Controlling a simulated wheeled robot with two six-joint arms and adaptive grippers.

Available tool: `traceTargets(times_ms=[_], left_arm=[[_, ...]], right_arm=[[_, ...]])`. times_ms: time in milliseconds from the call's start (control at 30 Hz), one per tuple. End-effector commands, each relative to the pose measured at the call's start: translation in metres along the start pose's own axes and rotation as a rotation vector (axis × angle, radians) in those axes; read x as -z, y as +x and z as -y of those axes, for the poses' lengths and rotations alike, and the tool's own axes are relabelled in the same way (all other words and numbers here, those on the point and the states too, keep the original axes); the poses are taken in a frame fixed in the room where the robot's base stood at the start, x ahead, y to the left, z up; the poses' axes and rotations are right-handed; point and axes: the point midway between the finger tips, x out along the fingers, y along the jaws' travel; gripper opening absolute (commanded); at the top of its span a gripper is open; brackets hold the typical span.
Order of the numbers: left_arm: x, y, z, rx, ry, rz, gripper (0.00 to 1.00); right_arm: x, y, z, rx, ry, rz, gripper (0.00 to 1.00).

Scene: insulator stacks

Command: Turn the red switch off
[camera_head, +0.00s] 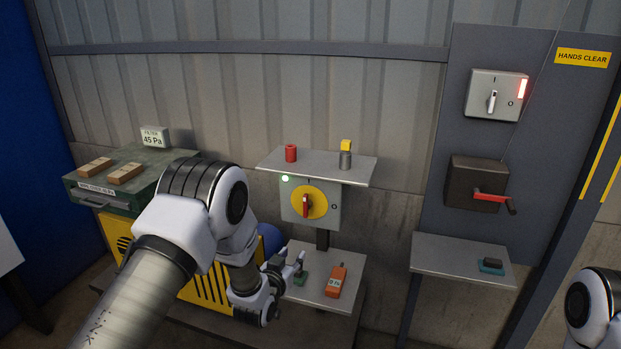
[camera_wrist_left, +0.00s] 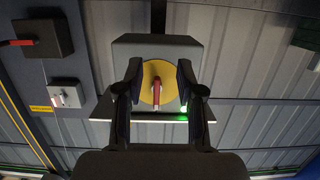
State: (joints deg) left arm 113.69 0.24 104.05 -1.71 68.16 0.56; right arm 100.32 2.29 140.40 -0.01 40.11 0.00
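The red switch (camera_head: 306,205) is a rotary handle on a round yellow plate (camera_head: 322,194), on a grey box under a small shelf. The handle stands upright, and an O mark is to the right of the plate. A green lamp (camera_head: 285,178) glows at the box's upper left. My left gripper (camera_head: 298,268) is below and in front of the box, apart from the switch. In the left wrist view my left gripper (camera_wrist_left: 157,80) is open and empty, with the red handle (camera_wrist_left: 156,90) seen between its fingers. My right gripper is out of view.
A lower shelf (camera_head: 318,290) holds an orange meter (camera_head: 337,281).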

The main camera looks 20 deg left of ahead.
Motion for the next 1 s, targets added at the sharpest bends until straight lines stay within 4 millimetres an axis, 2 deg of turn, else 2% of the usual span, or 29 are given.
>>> traceTargets(times_ms=[33, 100, 200, 333, 600, 733, 967, 1000], left_arm=[[0.047, 0.008, -0.002, -0.004, 0.003, -0.084, 0.38], [0.081, 0.016, -0.003, -0.008, 0.006, -0.168, 0.38], [0.1, 0.024, -0.004, -0.01, 0.007, -0.217, 0.38], [0.105, 0.04, -0.004, -0.011, 0.008, -0.22, 0.38], [0.113, 0.086, -0.005, -0.01, 0.008, -0.217, 0.38], [0.113, 0.096, -0.005, -0.01, 0.008, -0.215, 0.38], [0.112, 0.097, -0.005, -0.01, 0.007, -0.213, 0.38], [0.112, 0.097, -0.005, -0.01, 0.007, -0.213, 0.27]], right_arm=[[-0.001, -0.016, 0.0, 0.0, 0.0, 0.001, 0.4], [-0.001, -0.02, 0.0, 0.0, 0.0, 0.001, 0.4], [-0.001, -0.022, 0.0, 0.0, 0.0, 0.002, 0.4], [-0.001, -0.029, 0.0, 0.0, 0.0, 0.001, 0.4], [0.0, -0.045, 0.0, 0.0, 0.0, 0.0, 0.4], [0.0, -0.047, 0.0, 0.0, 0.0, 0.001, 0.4], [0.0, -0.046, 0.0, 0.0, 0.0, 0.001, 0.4], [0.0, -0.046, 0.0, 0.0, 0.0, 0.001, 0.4]])
